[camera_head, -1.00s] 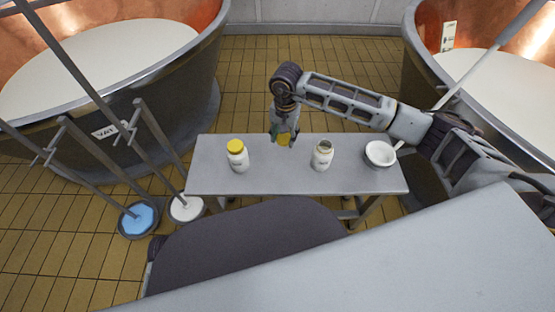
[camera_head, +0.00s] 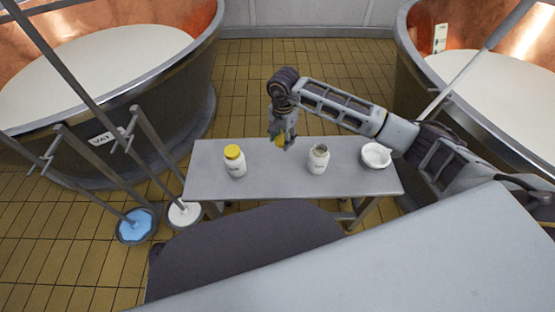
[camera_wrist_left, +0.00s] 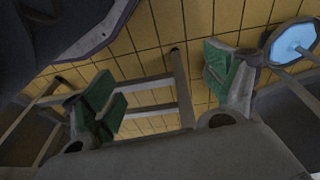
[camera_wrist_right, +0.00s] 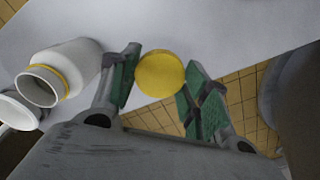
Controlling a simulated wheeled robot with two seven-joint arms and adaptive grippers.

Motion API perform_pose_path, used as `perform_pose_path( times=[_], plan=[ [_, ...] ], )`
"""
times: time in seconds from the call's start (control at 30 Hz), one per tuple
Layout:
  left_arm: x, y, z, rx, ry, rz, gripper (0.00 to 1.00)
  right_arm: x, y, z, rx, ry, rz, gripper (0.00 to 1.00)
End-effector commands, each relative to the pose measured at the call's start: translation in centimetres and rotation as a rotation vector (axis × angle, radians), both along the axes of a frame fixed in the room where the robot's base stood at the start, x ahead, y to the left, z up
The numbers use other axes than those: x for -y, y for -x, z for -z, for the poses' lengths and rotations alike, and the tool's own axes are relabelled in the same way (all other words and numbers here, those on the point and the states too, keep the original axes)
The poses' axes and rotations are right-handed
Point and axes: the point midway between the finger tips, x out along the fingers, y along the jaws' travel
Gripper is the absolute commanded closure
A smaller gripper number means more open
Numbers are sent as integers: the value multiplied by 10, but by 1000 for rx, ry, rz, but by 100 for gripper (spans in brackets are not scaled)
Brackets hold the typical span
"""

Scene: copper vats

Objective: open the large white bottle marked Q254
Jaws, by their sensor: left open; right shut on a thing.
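Two white bottles stand upright on the narrow grey table. The left one (camera_head: 235,163) has a yellow cap; the right one (camera_head: 318,161) is uncapped. Their labels are too small to read, so I cannot tell which is Q254. My right gripper (camera_head: 284,142) is above the table between the bottles, shut on a yellow cap (camera_wrist_right: 160,73). In the right wrist view, the uncapped bottle (camera_wrist_right: 82,62) is left of the fingers, apart from them, its open mouth showing. My left gripper (camera_wrist_left: 165,95) is open and empty; the head view does not show it.
A white bowl (camera_head: 376,155) stands at the right end of the grey table (camera_head: 205,182). A dark seat-like surface and a grey top (camera_head: 400,270) lie in front. Copper vats (camera_head: 150,100) stand on both sides. Blue and white discs on poles stand at left.

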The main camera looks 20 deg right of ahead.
Motion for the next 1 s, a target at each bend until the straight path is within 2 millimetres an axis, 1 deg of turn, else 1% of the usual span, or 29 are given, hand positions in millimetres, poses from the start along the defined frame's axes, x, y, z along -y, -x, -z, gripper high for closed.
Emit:
perform_pose_path(
  times=[0.3, 0.4, 0.5, 0.63, 0.87, 1.0],
  plan=[
    [2, -3, -8, 20, 8, 1, 14, 0, 1, 42, -2, 0, 0, 82],
    [2, -5, -10, 26, 11, 1, 14, 0, 1, 53, -2, -1, 0, 82],
    [3, -5, -13, 29, 12, 2, 14, 0, 0, 57, -1, -1, 0, 82],
    [3, -4, -17, 31, 14, 2, 14, 0, 0, 57, 1, -1, 0, 82],
    [3, 0, -13, 22, 14, 2, 14, 0, 0, 58, 0, 0, 0, 82],
    [3, 0, -11, 21, 13, 2, 14, 0, 1, 68, -2, 0, -1, 82]
  ],
)
